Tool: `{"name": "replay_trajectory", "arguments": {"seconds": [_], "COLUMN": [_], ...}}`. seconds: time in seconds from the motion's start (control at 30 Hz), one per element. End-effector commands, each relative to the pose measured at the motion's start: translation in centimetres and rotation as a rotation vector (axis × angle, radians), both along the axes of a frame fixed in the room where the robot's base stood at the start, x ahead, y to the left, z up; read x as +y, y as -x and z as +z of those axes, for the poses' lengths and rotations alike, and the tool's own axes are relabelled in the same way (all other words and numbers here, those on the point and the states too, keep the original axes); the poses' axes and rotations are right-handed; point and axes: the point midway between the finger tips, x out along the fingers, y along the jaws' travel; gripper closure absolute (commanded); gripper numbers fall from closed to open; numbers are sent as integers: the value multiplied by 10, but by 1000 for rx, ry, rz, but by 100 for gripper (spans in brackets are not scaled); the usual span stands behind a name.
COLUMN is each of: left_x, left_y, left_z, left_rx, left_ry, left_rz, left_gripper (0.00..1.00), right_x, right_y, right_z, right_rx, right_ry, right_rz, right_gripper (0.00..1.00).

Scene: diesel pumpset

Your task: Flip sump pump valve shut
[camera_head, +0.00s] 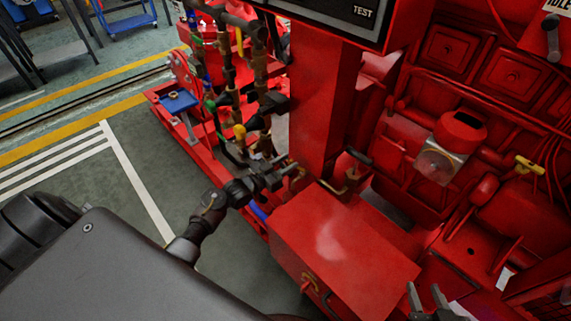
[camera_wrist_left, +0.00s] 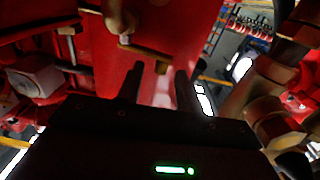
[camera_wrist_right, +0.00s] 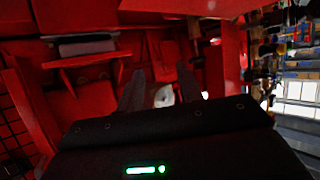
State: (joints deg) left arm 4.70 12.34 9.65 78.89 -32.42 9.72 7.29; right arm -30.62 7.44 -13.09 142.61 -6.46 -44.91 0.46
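A brass valve lever (camera_wrist_left: 145,52) with a bent end shows just beyond the fingertips of my left gripper (camera_wrist_left: 160,75) in the left wrist view. The gripper is open, with a gap between its fingers, and nothing is clearly held. In the head view my left gripper (camera_head: 290,172) is beside the red column, and a brass fitting (camera_head: 342,186) sits to its right at the column's foot. I cannot tell for sure which valve is the sump pump valve. My right gripper (camera_head: 428,298) is open and empty at the bottom right, in front of red machinery; its fingers also show in the right wrist view (camera_wrist_right: 160,85).
A red box (camera_head: 345,240) with a brass handle stands below the column (camera_head: 318,110). Brown pipes with a yellow-handled valve (camera_head: 240,132) rise left of the column. The red engine (camera_head: 450,150) fills the right. Open floor (camera_head: 130,180) lies to the left.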

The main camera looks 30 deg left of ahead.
Motion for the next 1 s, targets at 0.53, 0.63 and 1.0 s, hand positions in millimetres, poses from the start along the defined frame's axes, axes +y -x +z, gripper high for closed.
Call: {"name": "replay_trajectory", "arguments": {"seconds": [0.53,0.63,1.0], "left_x": [1,2,3], "left_y": [0,-3,-13], "left_z": [0,-1,-2], "left_rx": [0,-2,-2], "left_ry": [0,-3,-2], "left_rz": [-2,-28,-207], "left_gripper": [100,100,100], "right_x": [0,6,47], "right_y": [0,-2,-3], "right_z": [-1,5,72], "right_rx": [2,-48,-451], "right_ry": [1,-18,-200], "right_rz": [-1,16,134], "right_gripper": [64,64,64]}}
